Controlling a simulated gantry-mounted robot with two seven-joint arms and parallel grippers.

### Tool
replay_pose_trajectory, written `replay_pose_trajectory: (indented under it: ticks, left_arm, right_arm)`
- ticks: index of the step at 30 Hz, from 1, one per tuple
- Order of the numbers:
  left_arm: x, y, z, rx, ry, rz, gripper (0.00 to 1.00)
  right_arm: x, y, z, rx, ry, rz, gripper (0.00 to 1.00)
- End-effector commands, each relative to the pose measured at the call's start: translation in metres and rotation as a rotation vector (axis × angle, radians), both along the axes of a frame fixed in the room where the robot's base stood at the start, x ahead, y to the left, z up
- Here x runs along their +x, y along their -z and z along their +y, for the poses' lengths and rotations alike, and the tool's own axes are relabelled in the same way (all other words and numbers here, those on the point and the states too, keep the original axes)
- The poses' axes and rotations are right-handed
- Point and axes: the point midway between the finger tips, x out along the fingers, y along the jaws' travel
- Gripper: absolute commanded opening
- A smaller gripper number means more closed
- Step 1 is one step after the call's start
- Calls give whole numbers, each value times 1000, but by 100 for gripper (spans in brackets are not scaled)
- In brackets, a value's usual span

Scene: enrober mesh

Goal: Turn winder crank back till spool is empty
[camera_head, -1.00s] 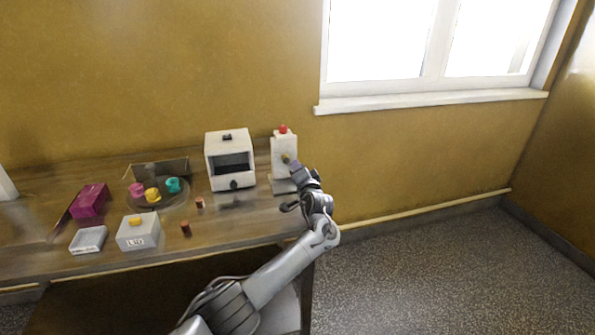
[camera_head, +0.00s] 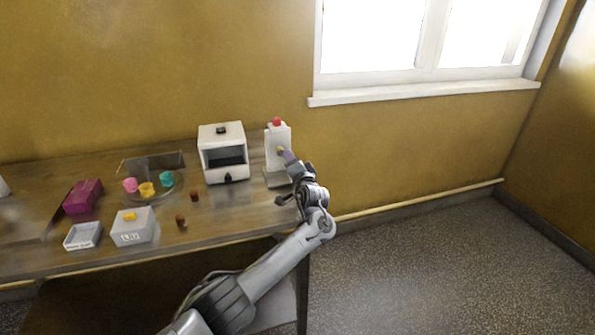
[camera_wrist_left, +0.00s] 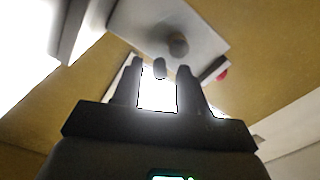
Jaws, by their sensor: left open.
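A white upright device (camera_head: 278,139) with a red knob on top stands at the table's right end; it looks like the winder. A small brownish knob (camera_head: 281,150) is on its front. My left gripper (camera_head: 289,158) is at this front, close to the knob. In the left wrist view my open fingers (camera_wrist_left: 159,71) point at a pale panel (camera_wrist_left: 150,25) with a dark round knob (camera_wrist_left: 178,45). A small grey peg (camera_wrist_left: 159,67) shows between the fingertips; I cannot tell whether they touch it. I cannot make out the spool or its thread. My right gripper is out of view.
A white box machine (camera_head: 221,133) stands left of the device. Further left are a clear round plate (camera_head: 150,194) with coloured pieces, a magenta box (camera_head: 83,196), a grey box (camera_head: 133,236), a shallow tray (camera_head: 83,243) and two small brown cylinders (camera_head: 181,220). The wall is close behind.

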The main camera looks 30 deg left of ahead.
Motion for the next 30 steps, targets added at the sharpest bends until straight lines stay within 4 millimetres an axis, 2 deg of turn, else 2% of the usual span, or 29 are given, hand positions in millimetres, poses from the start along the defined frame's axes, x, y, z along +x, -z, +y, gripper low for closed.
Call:
replay_pose_trajectory:
  ticks: [6,12,19,30]
  left_arm:
    - [-14,-3,-17,-2,3,2,42]
    - [-36,-3,-43,-3,4,1,42]
    - [-57,-1,-69,-2,3,2,42]
    - [-67,1,-78,-2,-1,2,42]
  right_arm:
    - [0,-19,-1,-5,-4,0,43]
    - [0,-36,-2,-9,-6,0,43]
    - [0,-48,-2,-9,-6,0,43]
    - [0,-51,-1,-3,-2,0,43]
